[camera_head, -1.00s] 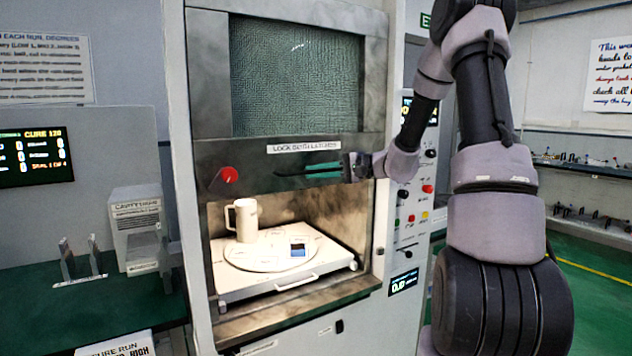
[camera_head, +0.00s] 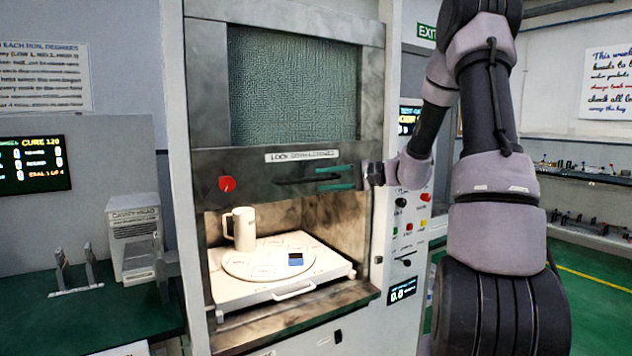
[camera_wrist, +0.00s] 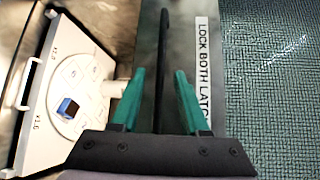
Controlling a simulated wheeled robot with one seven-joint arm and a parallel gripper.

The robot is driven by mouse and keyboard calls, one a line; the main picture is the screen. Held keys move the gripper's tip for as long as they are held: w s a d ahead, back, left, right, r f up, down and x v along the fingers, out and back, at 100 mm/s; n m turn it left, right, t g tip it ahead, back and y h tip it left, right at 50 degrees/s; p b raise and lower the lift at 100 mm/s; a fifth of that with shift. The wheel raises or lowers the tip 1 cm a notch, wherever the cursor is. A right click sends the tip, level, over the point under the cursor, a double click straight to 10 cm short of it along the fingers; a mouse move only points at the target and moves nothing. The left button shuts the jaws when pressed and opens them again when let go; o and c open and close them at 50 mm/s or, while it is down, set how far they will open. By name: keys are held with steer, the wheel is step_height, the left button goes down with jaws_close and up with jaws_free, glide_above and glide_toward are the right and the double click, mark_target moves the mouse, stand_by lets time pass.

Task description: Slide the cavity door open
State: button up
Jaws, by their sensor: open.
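The cavity door (camera_head: 210,100) is a grey framed panel with a green mesh window (camera_head: 293,85) and a "LOCK BOTH LATCHES" label (camera_head: 302,156). It stands raised, with the cavity (camera_head: 335,225) open below its lower edge. A dark bar handle (camera_head: 292,181) runs along its lower part. My gripper (camera_head: 335,178), with teal fingers, is open at the handle's right end. In the wrist view the dark bar (camera_wrist: 162,60) lies in line with the gap between my fingers (camera_wrist: 158,98). I cannot tell whether they touch it.
Inside the cavity, a white tray (camera_head: 235,290) with a pull handle bears a round plate, a white mug (camera_head: 241,229) and a small blue item (camera_head: 296,259). A red knob (camera_head: 227,184) is on the door's left. A control panel (camera_head: 408,225) stands right of the cavity.

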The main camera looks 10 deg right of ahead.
steer(key=f+v, duration=0.1)
steer(key=v, duration=0.6)
steer(key=shift+r, duration=0.5)
steer(key=shift+s, duration=0.1)
steer(key=s+a+r+n+g+h, duration=0.25)
steer(key=s+a+g+h, duration=0.45)
steer(key=s, duration=0.6)
steer(key=s+d+r+t+h, duration=0.1)
steer(key=s+r+t+h, duration=0.1)
steer(key=s, duration=0.4)
steer(key=s+d+r+t+h, duration=0.1)
steer(key=s+r+t+h, duration=0.1)
steer(key=s+t, duration=0.3)
steer(key=shift+s+d+h, duration=0.25)
steer(key=shift+s+h, duration=0.5)
steer(key=shift+h, duration=0.15)
